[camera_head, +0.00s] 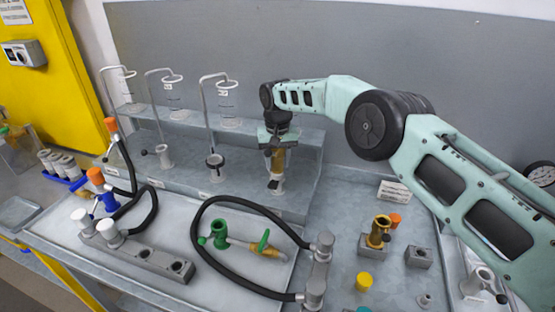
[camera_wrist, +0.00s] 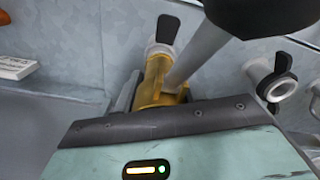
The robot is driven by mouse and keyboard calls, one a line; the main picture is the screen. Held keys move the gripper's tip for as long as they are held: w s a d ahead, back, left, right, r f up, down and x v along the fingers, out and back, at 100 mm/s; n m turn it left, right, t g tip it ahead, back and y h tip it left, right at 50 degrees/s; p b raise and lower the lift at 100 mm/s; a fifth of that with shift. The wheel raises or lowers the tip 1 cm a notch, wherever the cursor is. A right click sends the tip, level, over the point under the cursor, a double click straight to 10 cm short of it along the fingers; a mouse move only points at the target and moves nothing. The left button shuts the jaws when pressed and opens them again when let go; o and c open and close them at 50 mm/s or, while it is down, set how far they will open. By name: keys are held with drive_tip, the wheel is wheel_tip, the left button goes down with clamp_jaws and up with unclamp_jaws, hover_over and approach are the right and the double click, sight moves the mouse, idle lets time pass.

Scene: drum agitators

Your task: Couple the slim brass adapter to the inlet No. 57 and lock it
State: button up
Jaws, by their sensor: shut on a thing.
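My gripper (camera_head: 278,148) is shut on a slim brass adapter (camera_head: 277,162) at the right end of the raised grey shelf. The adapter is roughly upright, with its lower end at a grey inlet (camera_head: 276,186). In the wrist view the brass adapter (camera_wrist: 153,78) lies between my fingers (camera_wrist: 155,95), and its far end meets the inlet's grey collar (camera_wrist: 160,49). A black lever (camera_wrist: 168,28) sticks out from that collar. I cannot tell how deep the adapter sits or whether the lever is locked. The inlet's number is not readable.
Two more inlets (camera_head: 164,155) (camera_head: 215,163) stand left on the shelf, with bent metal stirrers behind. A black hose (camera_head: 205,208) loops in front, around a green fitting (camera_head: 219,232). A wider brass piece (camera_head: 380,228) stands in a block at right. A grey wall (camera_head: 330,50) closes the back.

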drive_tip(key=shift+s+f, duration=0.1)
drive_tip(key=shift+f, duration=0.35)
idle(0.5)
drive_tip(key=o, duration=1.2)
drive_tip(key=shift+o, duration=0.2)
wheel_tip(320, 180, up, 17)
drive_tip(key=p, duration=1)
drive_tip(key=shift+r, duration=0.1)
